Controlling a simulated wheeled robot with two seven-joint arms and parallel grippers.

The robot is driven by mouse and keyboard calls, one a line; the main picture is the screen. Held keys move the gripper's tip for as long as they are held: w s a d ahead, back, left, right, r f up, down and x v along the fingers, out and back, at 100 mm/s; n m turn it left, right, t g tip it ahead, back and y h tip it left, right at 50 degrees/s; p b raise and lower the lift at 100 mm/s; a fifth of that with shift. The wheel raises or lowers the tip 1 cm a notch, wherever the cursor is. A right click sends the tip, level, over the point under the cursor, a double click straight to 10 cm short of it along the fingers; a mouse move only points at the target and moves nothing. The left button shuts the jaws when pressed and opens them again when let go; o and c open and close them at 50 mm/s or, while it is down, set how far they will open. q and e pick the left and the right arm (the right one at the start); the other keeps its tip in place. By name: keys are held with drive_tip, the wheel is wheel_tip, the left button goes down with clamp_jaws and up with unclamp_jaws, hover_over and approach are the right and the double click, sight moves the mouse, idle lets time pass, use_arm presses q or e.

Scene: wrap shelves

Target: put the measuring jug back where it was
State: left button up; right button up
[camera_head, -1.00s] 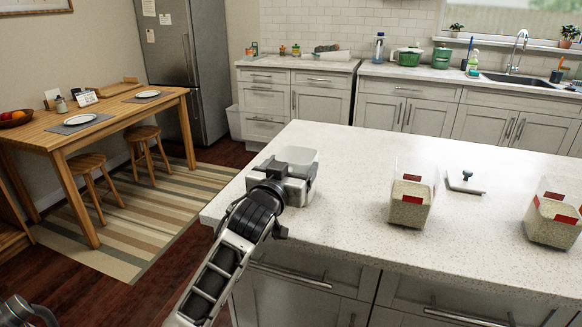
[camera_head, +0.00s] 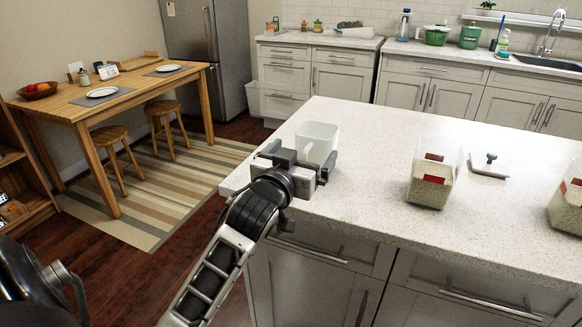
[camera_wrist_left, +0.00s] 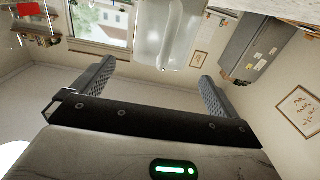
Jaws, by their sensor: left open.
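The measuring jug (camera_head: 316,141), a translucent whitish vessel, stands upright on the left end of the pale island counter. My left gripper (camera_head: 299,159) is open just in front of it, on the near side at the counter edge, and hides a little of its lower part. In the left wrist view the jug (camera_wrist_left: 166,32) shows at the top, beyond the spread fingers of the left gripper (camera_wrist_left: 155,78). Nothing is between the fingers. My right gripper is not in view.
A clear container with red marks and pale grains (camera_head: 431,184) stands right of the jug on the island counter (camera_head: 365,150). A lid with a dark knob (camera_head: 489,166) lies beside it. Another filled container (camera_head: 567,207) is at the right edge. The counter between jug and containers is clear.

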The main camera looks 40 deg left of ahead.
use_arm(q)
drive_tip(key=v, duration=0.6)
drive_tip(key=s+d+f+m+g+h, duration=0.1)
drive_tip(key=s+d+f+g+h, duration=0.1)
drive_tip(key=s+d+f, duration=0.3)
drive_tip(key=s+d+f+m+g+h, duration=0.2)
drive_tip(key=s+d+f, duration=0.3)
drive_tip(key=f, duration=0.8)
drive_tip(key=s+d+f+m+g+h, duration=0.2)
drive_tip(key=s+d+f+g+h, duration=0.1)
drive_tip(key=d+f, duration=0.4)
wheel_tip(320, 180, down, 2)
drive_tip(key=shift+s+f, duration=0.25)
drive_tip(key=shift+s, duration=0.65)
